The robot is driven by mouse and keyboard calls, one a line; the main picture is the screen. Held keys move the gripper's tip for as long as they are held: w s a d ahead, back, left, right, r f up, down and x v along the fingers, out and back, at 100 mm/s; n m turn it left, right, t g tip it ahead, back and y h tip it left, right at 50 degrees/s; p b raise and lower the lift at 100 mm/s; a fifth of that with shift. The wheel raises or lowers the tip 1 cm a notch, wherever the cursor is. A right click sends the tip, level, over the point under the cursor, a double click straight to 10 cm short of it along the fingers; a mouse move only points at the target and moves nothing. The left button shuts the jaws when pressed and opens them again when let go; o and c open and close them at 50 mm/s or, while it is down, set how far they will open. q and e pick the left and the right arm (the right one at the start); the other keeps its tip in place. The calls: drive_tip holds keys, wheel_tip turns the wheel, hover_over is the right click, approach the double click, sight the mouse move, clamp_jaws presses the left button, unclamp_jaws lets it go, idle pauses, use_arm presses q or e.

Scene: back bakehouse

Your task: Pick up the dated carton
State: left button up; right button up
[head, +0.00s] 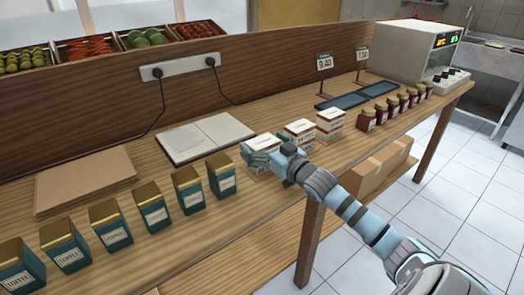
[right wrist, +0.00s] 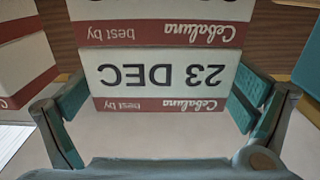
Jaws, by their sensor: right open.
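White-and-red cartons stand in three short stacks on the wooden table: a left stack (head: 266,141), a middle stack (head: 300,132) and a right stack (head: 330,120). My right gripper (head: 268,157) is at the left stack and partly hides it. In the right wrist view my open right gripper (right wrist: 160,95) has one finger on each side of a carton (right wrist: 160,74), which shows upside down and reads "23 DEC". Another carton (right wrist: 160,32) of that stack adjoins it, its date out of frame. Finger contact cannot be told. My left gripper is not in view.
Several teal tins (head: 155,215) line the table's front left. An open book (head: 205,139) and brown boards (head: 85,181) lie behind them. Red jars (head: 393,106), dark blue trays (head: 343,101) and a display machine (head: 415,50) are on the right. A neighbouring carton stack (right wrist: 25,68) is close beside the right gripper.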

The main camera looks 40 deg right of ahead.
drive_tip(key=c, duration=1.3)
